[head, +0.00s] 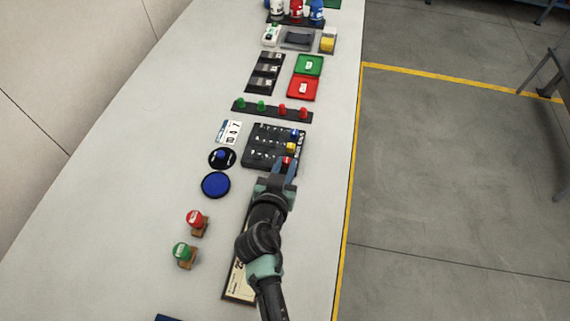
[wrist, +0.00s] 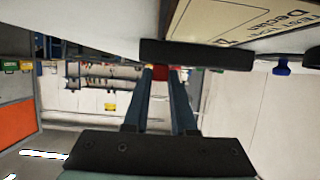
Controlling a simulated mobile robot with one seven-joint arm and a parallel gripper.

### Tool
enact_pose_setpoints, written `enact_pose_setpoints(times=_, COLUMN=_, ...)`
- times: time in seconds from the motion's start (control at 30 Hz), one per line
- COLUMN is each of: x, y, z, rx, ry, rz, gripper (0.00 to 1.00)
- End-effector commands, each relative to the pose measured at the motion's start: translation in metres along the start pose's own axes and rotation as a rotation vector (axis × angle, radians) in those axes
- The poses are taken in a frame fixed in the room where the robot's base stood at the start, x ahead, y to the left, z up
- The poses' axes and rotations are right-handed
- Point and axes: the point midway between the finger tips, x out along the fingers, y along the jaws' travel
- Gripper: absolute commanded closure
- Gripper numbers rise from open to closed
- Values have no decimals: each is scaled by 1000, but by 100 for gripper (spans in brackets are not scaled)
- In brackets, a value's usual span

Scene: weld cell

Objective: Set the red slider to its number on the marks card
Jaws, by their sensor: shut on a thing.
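The black slider panel (head: 262,158) lies on the bench with three rows of pale marks. Its blue slider (head: 294,133), yellow slider (head: 291,147) and red slider (head: 287,160) all sit near the right side. My gripper (head: 286,165) is at the near right of the panel, shut on the red slider, which shows small between the fingertips in the wrist view (wrist: 159,72). The fingers partly hide the red slider and its row. The white marks card (head: 230,132) lies left of the panel with printed numbers, perhaps 10, 4 and 7; their colour matching is too small to read.
A round black dial (head: 222,158) and a blue disc (head: 215,185) lie left of the panel. Red (head: 196,219) and green (head: 182,251) stamps stand nearer. A strip of green and red pegs (head: 272,110) lies beyond. Bare bench (head: 130,190) is at the left.

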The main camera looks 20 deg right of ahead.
Motion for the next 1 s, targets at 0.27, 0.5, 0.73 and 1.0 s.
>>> enact_pose_setpoints(times=0.27, x=0, y=0, z=1, rx=0, ry=-1, rz=0, gripper=100)
enact_pose_setpoints(times=0.5, x=2, y=-8, z=3, rx=-1, ry=0, rz=-3, gripper=100)
enact_pose_setpoints(times=0.73, x=4, y=-52, z=6, rx=-2, ry=4, rz=-7, gripper=100)
enact_pose_setpoints(times=1.0, x=2, y=-90, z=3, rx=-1, ry=1, rz=-2, gripper=100)
